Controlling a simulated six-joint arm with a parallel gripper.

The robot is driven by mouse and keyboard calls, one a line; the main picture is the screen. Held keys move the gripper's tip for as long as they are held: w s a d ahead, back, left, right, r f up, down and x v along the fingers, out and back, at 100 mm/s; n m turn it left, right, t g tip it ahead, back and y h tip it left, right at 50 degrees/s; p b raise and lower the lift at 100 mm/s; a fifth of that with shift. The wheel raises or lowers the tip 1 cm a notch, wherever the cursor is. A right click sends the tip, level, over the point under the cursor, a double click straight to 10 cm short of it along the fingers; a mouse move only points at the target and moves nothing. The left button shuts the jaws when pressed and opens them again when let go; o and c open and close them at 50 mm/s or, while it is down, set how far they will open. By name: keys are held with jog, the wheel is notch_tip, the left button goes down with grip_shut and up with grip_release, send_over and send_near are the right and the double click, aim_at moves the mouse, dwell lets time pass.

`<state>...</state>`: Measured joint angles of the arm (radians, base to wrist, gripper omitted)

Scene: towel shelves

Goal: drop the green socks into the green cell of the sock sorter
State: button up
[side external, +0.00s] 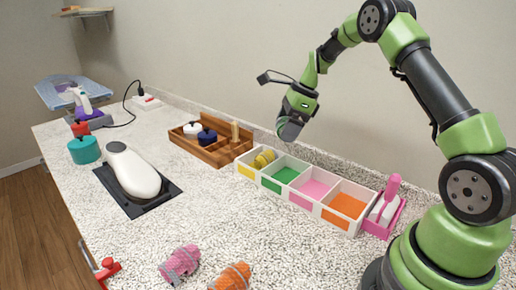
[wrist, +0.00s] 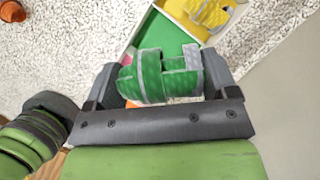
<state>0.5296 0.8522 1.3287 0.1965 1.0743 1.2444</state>
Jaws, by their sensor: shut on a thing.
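The green socks (wrist: 160,78), a rolled bundle with grey bands, are held between the fingers of my gripper (wrist: 160,72) in the wrist view. In the side view my gripper (side external: 289,128) is in the air above the back of the sock sorter (side external: 287,193), near its yellow and green cells. The socks can hardly be made out there. The sorter is white, with yellow, green, pink and orange cells. Its green cell (side external: 285,174) looks empty. In the wrist view the green cell (wrist: 157,38) shows just beyond the socks.
Yellow socks (side external: 264,158) lie in the yellow cell. Pink socks (side external: 180,264) and orange socks (side external: 231,277) lie at the counter's near edge. A wooden box (side external: 212,150) stands left of the sorter, a pink holder with a brush (side external: 385,209) at its right end.

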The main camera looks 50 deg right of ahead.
jog(key=shift+s+d+m, duration=0.2)
jog(key=shift+d+m, duration=0.3)
jog(key=shift+d, duration=0.6)
jog(key=shift+f, duration=2.9)
jog(key=o, duration=0.8)
jog(key=shift+r, duration=0.1)
jog(key=v, duration=1)
jog(key=shift+s+a, duration=0.1)
